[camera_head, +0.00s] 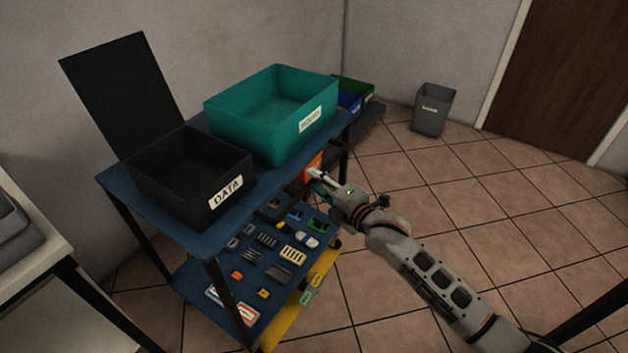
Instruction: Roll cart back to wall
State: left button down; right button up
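The cart is a blue two-shelf unit with dark legs, and its top shelf (185,238) stands near the wall (400,50). A black bin marked DATA (165,190) and a teal bin with a white label (235,122) sit on the top shelf. Several small parts lie on the lower shelf (240,257). My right gripper (316,179) is at the cart's right side, just below the top shelf edge. Its fingertips are small and partly lost against the parts behind, so I cannot tell whether it touches the cart. My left gripper is out of view.
A grey trash bin (430,112) stands by the wall, left of a brown door (565,70). Blue and green bins (352,95) are behind the cart. A white table (30,265) is at the left edge. The tiled floor (470,195) on the right is mostly clear.

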jog(key=shift+w+a+f, duration=0.2)
jog(key=shift+w+a, duration=0.15)
jog(key=shift+w, duration=0.25)
jog(key=shift+w+r, duration=0.1)
grip_shut()
jog(key=shift+a, duration=0.1)
